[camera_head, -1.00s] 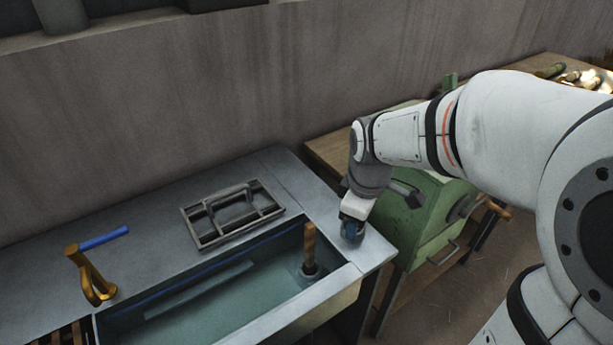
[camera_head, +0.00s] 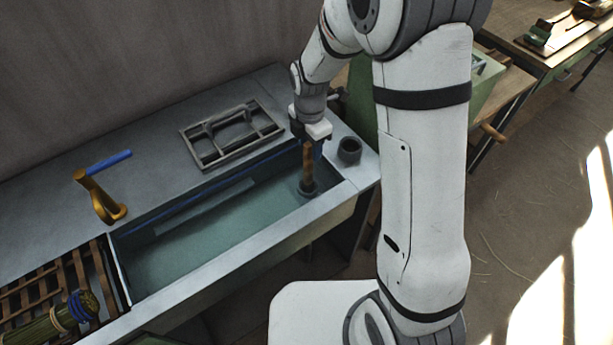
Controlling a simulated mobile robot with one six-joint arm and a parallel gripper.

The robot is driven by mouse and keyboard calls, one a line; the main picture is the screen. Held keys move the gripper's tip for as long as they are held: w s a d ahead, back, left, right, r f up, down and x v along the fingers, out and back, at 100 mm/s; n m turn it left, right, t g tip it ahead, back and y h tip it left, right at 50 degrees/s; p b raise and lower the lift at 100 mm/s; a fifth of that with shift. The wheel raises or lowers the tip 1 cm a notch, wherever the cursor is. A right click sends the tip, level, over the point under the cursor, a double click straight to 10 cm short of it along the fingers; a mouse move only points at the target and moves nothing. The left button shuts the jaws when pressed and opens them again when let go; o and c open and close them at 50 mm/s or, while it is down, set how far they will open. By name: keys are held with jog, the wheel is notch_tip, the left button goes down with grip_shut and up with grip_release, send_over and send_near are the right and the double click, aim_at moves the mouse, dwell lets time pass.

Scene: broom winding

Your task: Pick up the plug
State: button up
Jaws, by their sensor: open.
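The plug (camera_head: 308,169) looks like an upright wooden handle on a dark round base. It stands at the right end of the water-filled sink (camera_head: 230,267), its base at or under the water. My gripper (camera_head: 309,146) is open, pointing down at the top of the handle. The handle's top lies at or just below the fingers. I cannot tell whether the fingers are around it or touching it.
A dark round cup (camera_head: 349,150) stands on the counter right of the sink. A metal rack (camera_head: 232,134) lies behind the sink. A brass tap with a blue handle (camera_head: 98,196) stands at the left. A slatted rack (camera_head: 45,290) holds a bound bundle (camera_head: 62,322) at front left.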

aim_at(308, 169)
jog(key=shift+a+f, duration=0.15)
jog(key=shift+f, duration=1.4)
jog(key=shift+c, duration=0.2)
grip_shut()
